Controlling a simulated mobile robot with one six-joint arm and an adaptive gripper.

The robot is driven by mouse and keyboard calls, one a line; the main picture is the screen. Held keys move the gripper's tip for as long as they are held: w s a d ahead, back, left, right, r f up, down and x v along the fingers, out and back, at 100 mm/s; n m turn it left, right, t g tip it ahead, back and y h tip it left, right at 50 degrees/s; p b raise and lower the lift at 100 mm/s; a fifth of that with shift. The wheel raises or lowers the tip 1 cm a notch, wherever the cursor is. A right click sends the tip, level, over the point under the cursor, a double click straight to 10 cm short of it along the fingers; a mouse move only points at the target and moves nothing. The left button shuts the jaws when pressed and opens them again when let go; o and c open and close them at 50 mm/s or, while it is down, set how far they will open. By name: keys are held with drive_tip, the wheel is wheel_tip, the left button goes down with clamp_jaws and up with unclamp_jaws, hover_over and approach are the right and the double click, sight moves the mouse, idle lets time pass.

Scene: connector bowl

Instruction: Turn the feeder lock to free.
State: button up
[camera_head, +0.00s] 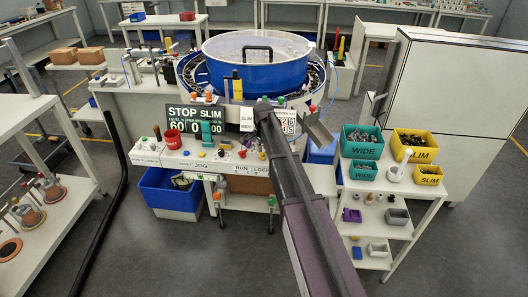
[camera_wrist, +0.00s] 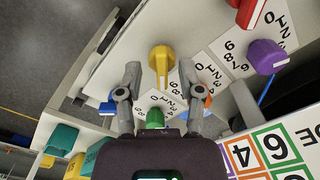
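My gripper (camera_wrist: 160,72) is open and empty in the wrist view, its two grey fingers apart. A yellow knob (camera_wrist: 161,58) with a downward-pointing stem lies between and just beyond the fingertips; contact cannot be told. A green knob (camera_wrist: 155,118) on a numbered dial shows lower between the fingers. In the head view my arm reaches to the front of the blue bowl feeder (camera_head: 257,72) and hides the gripper's fingers. A front panel (camera_head: 215,158) carries lettering that seems to read RUN and LOCK, partly behind my arm. Which knob is the feeder lock is not clear.
A red knob (camera_wrist: 248,12) and a purple knob (camera_wrist: 265,57) stand to the right, with numbered dials around. A STOP SLIM display (camera_head: 195,120) stands left of my arm. Green WIDE bins (camera_head: 362,142) and yellow SLIM bins (camera_head: 413,145) sit on a right-hand rack.

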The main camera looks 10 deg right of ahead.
drive_tip(key=shift+m, duration=0.4)
drive_tip(key=m, duration=0.3)
drive_tip(key=shift+m, duration=0.3)
drive_tip(key=m, duration=0.4)
wheel_tip(320, 180, up, 14)
drive_tip(key=p, duration=1.4)
drive_tip(key=s+f+n+b, duration=2)
drive_tip(key=s+f+b, duration=0.5)
drive_tip(key=s, duration=0.3)
drive_tip(key=shift+s, duration=0.2)
drive_tip(key=shift+r, duration=0.15)
idle(0.5)
wheel_tip(320, 180, up, 12)
drive_tip(key=s+p, duration=0.1)
drive_tip(key=p, duration=1.1)
drive_tip(key=shift+n, duration=0.4)
